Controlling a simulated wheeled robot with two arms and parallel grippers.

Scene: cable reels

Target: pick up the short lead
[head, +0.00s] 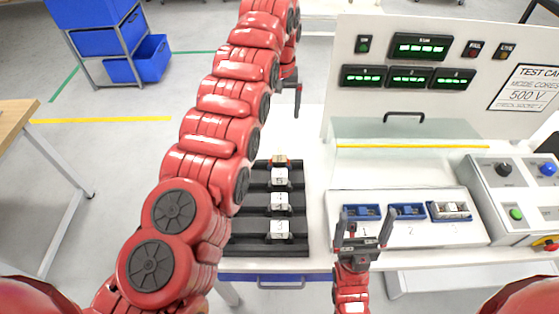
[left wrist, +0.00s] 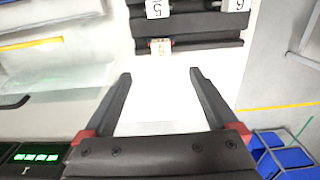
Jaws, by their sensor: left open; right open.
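No lead can be made out for certain in either view. A black rack (head: 262,248) with several slots lies on the white table, and white numbered tags stand on it. The farthest tag (head: 281,160) has an orange part; it also shows in the left wrist view (left wrist: 160,46), ahead of the fingers. My left gripper (head: 290,92) is beyond the rack's far end, partly hidden by its own arm. In the left wrist view its fingers (left wrist: 160,76) are wide apart with nothing between them. My right gripper (head: 364,228) is open and empty, in front of the blue holders.
A white tray (head: 420,235) carries blue holders marked 1, 2 and 3; a pale piece (head: 450,210) sits in the right one. Behind stands a test panel (head: 440,95) with green displays. A control box (head: 515,200) with buttons is at right. White table between rack and tray is clear.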

